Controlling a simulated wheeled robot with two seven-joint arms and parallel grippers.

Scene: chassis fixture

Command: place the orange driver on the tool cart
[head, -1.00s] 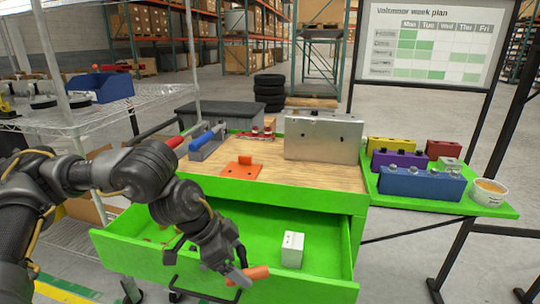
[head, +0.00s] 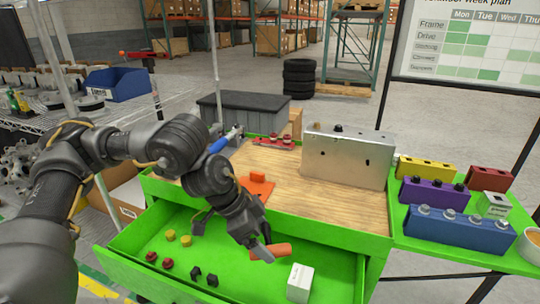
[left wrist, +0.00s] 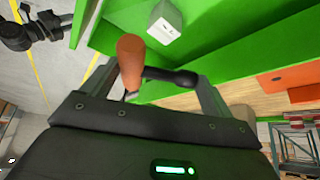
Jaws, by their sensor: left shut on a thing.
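My left gripper (head: 262,247) is shut on the orange driver (head: 272,251), whose orange handle sticks out to the right in the head view. The left wrist view also shows the driver (left wrist: 131,60) between the fingers, with its handle pointing up in the picture. It is held above the open drawer of the green tool cart (head: 378,245), near the cart's front edge. The cart's wooden top (head: 330,205) lies just behind. My right gripper is not seen in the head view. A dark part at the upper left of the left wrist view is unclear.
The drawer holds a white box (head: 299,283) and several small red, yellow and black parts. On the top stand a metal chassis box (head: 347,157), an orange bracket (head: 255,186) and a red rack (head: 274,141). A side shelf carries coloured blocks. The top's front right is clear.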

